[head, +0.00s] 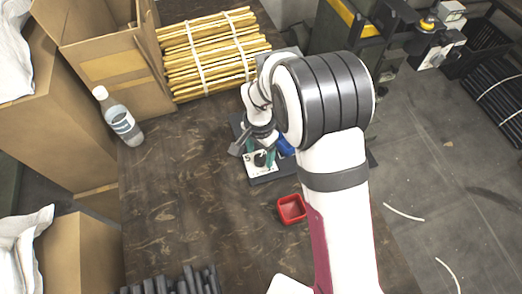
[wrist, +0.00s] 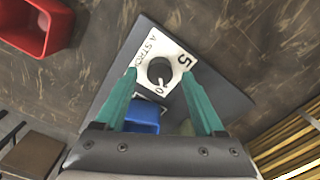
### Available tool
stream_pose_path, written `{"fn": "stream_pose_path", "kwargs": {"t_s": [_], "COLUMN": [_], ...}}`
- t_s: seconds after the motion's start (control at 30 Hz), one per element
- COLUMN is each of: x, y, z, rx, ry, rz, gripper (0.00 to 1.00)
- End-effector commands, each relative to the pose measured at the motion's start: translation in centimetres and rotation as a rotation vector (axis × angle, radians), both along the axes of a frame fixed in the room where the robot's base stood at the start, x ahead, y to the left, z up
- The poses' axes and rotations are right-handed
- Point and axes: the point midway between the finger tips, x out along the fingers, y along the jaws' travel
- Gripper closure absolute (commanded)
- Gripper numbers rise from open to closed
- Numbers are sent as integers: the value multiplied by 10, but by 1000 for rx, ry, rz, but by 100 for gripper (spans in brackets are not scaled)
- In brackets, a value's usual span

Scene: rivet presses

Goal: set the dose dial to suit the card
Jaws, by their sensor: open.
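The dose dial is a round black knob (wrist: 160,71) on a white face plate (wrist: 179,53) marked 5 and 0, with lettering on one edge. A small pale mark seems to show on the knob's side nearer the 0; its exact reading is too small to tell. The face plate also shows in the head view (head: 261,171). My gripper (wrist: 160,75) is open, its teal fingers apart on either side of the knob, with nothing clearly held. In the head view my gripper (head: 261,154) is over the dial. I cannot make out a separate card.
A red tray (head: 291,209) stands nearby. A bottle (head: 121,121), cardboard boxes (head: 110,70) and bundled yellow rods (head: 210,55) are farther back. The wooden tabletop left of the dial is clear.

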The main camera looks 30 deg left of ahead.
Motion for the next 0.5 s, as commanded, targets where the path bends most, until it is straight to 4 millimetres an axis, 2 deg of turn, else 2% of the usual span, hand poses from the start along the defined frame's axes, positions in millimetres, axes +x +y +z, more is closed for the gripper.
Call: {"fn": "stream_pose_path", "kwargs": {"t_s": [0.13,0.4,0.43,0.5], "x": [0,0,0,0], "y": [0,0,0,0], "z": [-12,-14,-14,-14], "rx": [0,1,1,1], "ry": [0,-1,-1,-1], "rz": [0,-1,0,0], "gripper": [29,29,31,43]}}
